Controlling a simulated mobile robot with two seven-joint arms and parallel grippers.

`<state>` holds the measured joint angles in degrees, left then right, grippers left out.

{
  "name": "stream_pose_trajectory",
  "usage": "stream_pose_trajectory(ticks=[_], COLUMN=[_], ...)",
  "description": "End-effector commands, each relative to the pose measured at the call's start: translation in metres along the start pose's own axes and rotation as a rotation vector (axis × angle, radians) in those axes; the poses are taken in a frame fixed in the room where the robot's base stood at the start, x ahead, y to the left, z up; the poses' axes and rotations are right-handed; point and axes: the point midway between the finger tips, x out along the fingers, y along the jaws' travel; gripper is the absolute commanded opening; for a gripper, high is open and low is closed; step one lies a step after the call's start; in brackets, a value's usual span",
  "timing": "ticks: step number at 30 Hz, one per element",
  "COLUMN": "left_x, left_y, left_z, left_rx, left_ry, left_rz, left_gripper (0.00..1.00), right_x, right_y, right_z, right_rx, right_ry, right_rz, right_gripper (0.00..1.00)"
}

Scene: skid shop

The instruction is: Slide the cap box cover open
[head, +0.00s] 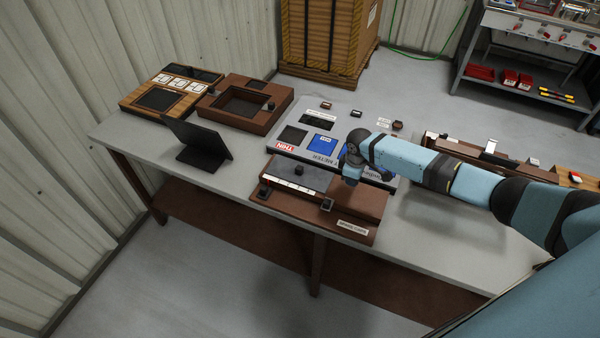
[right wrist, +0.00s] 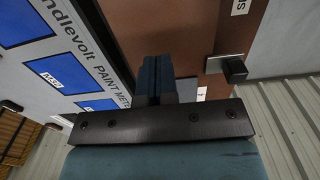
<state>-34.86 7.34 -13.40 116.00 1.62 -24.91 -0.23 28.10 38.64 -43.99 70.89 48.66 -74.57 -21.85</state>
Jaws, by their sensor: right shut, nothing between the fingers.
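The cap box (head: 365,205) is a low brown box at the table's front edge with a white label on its front. A grey slab with a small dark knob, apparently the cover (head: 312,178), lies over its left part. A small dark block on a metal plate (head: 327,204) sits at the box's front; a similar one shows in the right wrist view (right wrist: 233,68). My right gripper (head: 350,181) is over the box, right of the grey slab, pointing down. Its fingers are shut together and empty in the right wrist view (right wrist: 156,65). Its contact with the box is unclear. My left gripper is not in view.
Behind the box lies a grey paint meter panel (head: 283,153) with blue squares, partly hidden by my right arm. A black tablet stand (head: 203,146), a brown tray (head: 278,110) and a wooden board (head: 130,102) stand left. Bare tabletop (head: 235,190) lies left of the box.

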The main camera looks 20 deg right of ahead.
Motion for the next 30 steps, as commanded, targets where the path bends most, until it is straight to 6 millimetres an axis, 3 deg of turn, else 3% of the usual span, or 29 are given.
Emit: stream_pose_trajectory(ticks=[13, 30], left_x=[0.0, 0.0], left_y=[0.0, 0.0], left_z=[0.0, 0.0], left_rx=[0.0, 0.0], left_ry=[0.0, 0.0], left_rz=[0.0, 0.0], left_gripper=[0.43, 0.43], right_x=[0.0, 0.0], right_y=[0.0, 0.0], right_z=[0.003, 0.032], right_rx=[0.0, 0.001], right_ry=[0.0, -0.001], right_rz=[0.0, 0.0], right_gripper=[0.0, 0.0])
